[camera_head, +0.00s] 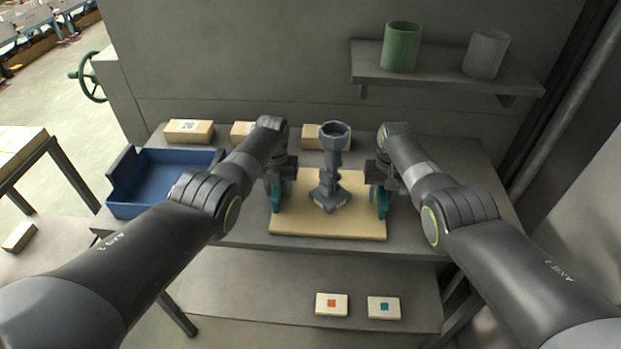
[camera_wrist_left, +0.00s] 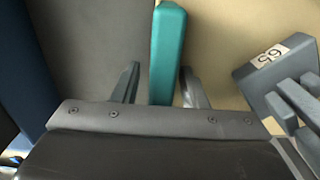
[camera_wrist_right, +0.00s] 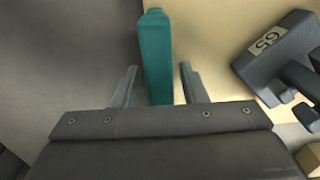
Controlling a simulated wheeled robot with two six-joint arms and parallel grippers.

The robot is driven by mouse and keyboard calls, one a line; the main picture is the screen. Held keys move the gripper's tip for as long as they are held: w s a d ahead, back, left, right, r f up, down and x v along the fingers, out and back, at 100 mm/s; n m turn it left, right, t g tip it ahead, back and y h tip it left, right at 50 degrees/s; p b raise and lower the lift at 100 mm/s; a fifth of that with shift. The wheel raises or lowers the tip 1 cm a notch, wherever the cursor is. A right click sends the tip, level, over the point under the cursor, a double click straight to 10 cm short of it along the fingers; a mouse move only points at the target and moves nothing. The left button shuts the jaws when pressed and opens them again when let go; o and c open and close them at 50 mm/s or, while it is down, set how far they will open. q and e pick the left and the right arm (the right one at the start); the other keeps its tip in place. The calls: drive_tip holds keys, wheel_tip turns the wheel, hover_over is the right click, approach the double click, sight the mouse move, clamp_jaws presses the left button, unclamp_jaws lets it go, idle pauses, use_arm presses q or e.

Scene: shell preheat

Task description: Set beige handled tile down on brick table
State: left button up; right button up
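The beige tile (camera_head: 360,225) is a flat tan board with a teal handle at each side. It appears to lie flat on the grey table (camera_head: 455,215), close to the front edge. A dark grey casting (camera_head: 331,170) stands on it, labelled 65 in the wrist views. My left gripper (camera_head: 277,197) has its fingers on either side of the left teal handle (camera_wrist_left: 167,50), with a gap on one side. My right gripper (camera_head: 381,198) straddles the right teal handle (camera_wrist_right: 156,55), with small gaps visible. Both grippers look open.
A blue bin (camera_head: 150,200) stands at the table's left. Several tan boxes (camera_head: 189,131) line the back. A shelf (camera_head: 440,83) holds a green cup (camera_head: 402,47) and a grey cup (camera_head: 486,53). Two marked blocks (camera_head: 331,304) lie on the lower shelf. Another table with bricks (camera_head: 20,145) is far left.

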use_arm(q)
drive_tip(key=shift+s+r, duration=0.1)
use_arm(e)
drive_tip(key=shift+s+r, duration=0.1)
use_arm(q)
drive_tip(key=shift+r, duration=0.1)
drive_tip(key=shift+r, duration=0.25)
wheel_tip(320, 180, up, 11)
drive_tip(key=shift+r, duration=0.1)
use_arm(e)
drive_tip(key=shift+r, duration=0.7)
wheel_tip(320, 180, up, 10)
drive_tip(key=shift+r, duration=0.25)
idle(0.4)
